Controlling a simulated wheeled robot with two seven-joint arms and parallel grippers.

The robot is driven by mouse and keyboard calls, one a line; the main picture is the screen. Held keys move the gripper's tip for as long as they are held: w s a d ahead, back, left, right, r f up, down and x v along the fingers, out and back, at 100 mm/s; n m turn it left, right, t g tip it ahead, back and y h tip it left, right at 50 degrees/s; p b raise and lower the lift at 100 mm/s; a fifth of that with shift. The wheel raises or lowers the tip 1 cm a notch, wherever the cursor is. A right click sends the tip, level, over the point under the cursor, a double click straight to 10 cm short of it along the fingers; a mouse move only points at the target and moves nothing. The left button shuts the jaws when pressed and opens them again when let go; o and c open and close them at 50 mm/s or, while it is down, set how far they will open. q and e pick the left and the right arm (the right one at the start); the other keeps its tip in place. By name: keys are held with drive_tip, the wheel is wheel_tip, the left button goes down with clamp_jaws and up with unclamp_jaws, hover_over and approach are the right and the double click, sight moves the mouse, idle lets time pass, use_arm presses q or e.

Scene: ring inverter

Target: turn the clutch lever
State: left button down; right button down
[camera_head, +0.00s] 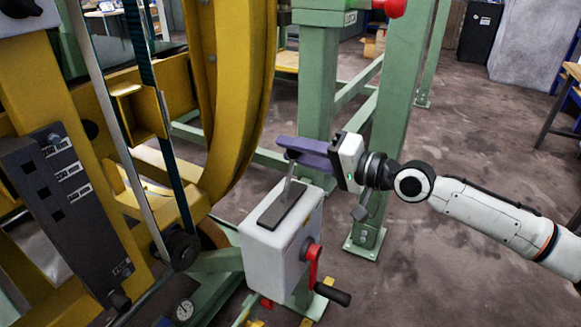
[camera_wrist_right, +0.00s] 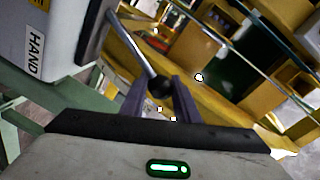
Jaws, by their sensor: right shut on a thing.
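The clutch lever (camera_head: 288,189) is a thin metal rod rising from a dark slotted plate on top of a light grey box (camera_head: 268,253). In the right wrist view the lever (camera_wrist_right: 139,47) ends in a dark round knob (camera_wrist_right: 160,88). My right gripper (camera_head: 287,150) reaches in from the right, its purple fingers at the lever's upper end. In the right wrist view the fingers stand on both sides of the knob, shut on it. My left gripper is not in view.
A large yellow ring frame (camera_head: 238,90) stands at left with a dark panel (camera_head: 67,210). A green post (camera_head: 397,110) stands behind my right gripper. Floor at right is mostly open.

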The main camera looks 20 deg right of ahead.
drive_tip(key=shift+f+b, duration=0.35)
drive_tip(key=shift+b, duration=0.05)
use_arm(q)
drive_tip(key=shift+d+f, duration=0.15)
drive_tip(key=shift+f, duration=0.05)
use_arm(e)
drive_tip(key=shift+w+m, duration=0.1)
drive_tip(key=shift+m, duration=0.2)
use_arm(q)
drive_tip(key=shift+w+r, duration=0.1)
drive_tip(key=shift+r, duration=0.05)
use_arm(e)
drive_tip(key=shift+r, duration=0.1)
drive_tip(key=c, duration=1.6)
unclamp_jaws()
drive_tip(key=shift+o, duration=1.1)
drive_tip(key=shift+d, duration=0.1)
use_arm(q)
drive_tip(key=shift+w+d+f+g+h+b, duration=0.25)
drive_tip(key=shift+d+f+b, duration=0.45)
drive_tip(key=shift+b, duration=0.7)
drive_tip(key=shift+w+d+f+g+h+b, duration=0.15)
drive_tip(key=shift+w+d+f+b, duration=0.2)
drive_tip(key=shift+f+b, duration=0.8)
use_arm(e)
drive_tip(key=v, duration=1)
